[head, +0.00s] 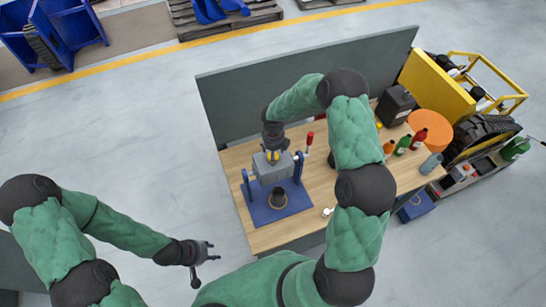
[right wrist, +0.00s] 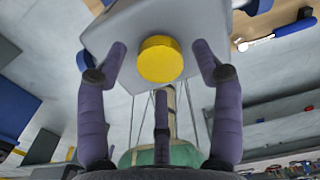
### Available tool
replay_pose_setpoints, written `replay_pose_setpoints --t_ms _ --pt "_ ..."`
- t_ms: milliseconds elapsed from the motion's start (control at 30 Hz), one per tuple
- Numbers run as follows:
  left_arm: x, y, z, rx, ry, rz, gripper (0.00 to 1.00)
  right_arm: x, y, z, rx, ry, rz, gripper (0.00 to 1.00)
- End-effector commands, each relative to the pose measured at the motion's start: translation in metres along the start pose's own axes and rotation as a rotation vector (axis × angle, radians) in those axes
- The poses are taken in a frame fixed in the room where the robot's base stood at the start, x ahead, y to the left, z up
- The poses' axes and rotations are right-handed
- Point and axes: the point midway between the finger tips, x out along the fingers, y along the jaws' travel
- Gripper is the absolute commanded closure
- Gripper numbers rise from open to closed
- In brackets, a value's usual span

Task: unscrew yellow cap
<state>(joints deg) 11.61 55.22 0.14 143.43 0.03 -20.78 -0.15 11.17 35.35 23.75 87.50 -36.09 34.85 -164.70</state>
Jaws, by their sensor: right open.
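The yellow cap (right wrist: 160,59) is round and sits on the face of a light grey container (right wrist: 112,27) in the right wrist view. In the head view the cap (head: 272,157) shows partly below my right gripper. The container (head: 268,172) is held in a blue stand (head: 250,190) on the bench. My right gripper (right wrist: 161,62) is open, its purple fingers spread around the cap with visible gaps. My left gripper (head: 207,251) is off the bench's front left, over the floor, holding nothing visible. Its finger opening is too small to judge.
The wooden bench (head: 237,160) has a grey back panel (head: 225,105). A red-topped item (head: 310,138) stands close right of the stand. Several bottles, including a green one (head: 403,145), stand at the right, near an orange disc (head: 430,128).

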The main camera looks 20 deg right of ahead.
Motion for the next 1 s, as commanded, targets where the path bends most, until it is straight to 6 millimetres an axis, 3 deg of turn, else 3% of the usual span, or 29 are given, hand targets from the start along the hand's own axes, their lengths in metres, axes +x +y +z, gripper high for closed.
replay_pose_setpoints --t_ms 633,1000 --pt "0.045 -0.016 -0.002 0.0 0.0 0.0 0.6 0.003 0.0 0.0 0.723 -0.002 0.0 0.33" --pt "0.057 -0.02 -0.002 0.0 0.0 0.0 0.6 0.002 0.0 0.001 0.955 -0.002 0.001 0.33"
